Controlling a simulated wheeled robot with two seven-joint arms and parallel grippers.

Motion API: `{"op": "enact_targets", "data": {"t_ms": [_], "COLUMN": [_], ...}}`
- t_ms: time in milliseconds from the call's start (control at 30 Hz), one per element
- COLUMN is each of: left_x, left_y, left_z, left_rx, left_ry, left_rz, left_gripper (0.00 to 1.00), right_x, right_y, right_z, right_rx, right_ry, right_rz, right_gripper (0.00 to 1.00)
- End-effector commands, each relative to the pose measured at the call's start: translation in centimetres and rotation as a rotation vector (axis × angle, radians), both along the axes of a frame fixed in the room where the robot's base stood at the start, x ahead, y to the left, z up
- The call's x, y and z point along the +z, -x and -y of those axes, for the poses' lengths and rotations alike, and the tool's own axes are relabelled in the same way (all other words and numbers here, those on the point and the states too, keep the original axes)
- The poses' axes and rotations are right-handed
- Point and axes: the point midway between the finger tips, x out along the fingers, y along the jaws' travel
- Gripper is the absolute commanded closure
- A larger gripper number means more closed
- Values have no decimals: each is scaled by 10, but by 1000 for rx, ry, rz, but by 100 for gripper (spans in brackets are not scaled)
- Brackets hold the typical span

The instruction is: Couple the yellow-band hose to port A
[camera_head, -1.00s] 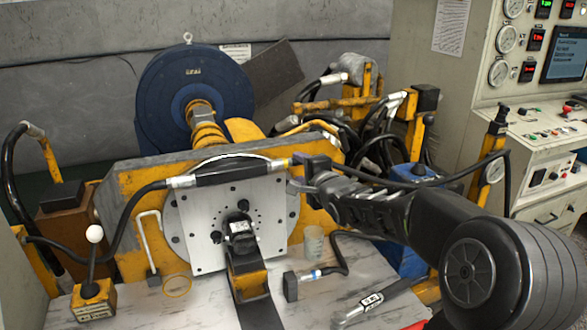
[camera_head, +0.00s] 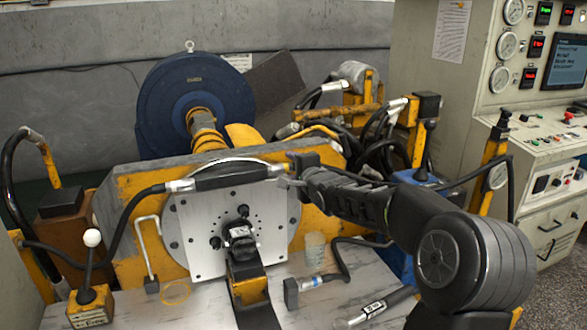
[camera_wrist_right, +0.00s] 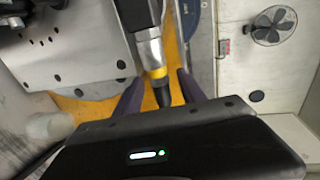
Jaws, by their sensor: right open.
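The yellow-band hose end shows in the right wrist view as a silver fitting with a yellow band (camera_wrist_right: 157,74) and a black tip. In the head view a black hose with silver fittings (camera_head: 272,169) runs across the top of the light metal plate (camera_head: 205,238); my gripper hides its right end. My right gripper (camera_head: 287,174) is at that end. In the wrist view its two fingers (camera_wrist_right: 159,82) stand open on either side of the fitting. A black motor-like block (camera_head: 240,238) sits at the plate's middle. I cannot make out port A's marking. My left gripper is out of view.
A blue-banded fitting (camera_head: 311,282) and a silver labelled tool or fitting (camera_head: 368,309) lie on the pale bench. A clear cup (camera_head: 314,246) stands nearby. A lever box (camera_head: 91,305) is at front left, the control cabinet (camera_head: 545,135) at right.

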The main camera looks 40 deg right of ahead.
Motion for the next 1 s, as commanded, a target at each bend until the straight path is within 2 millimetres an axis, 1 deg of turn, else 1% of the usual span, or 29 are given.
{"op": "enact_targets", "data": {"t_ms": [333,633,667,1000], "left_x": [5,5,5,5], "left_y": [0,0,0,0], "left_z": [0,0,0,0], "left_rx": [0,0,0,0], "left_ry": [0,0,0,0], "left_rz": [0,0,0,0], "left_gripper": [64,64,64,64], "right_x": [1,0,0,0], "right_y": [0,0,0,0], "right_z": [0,0,0,0], "right_rx": [0,0,0,0], "right_ry": [0,0,0,0], "right_rz": [0,0,0,0], "right_gripper": [53,53,54,82]}}
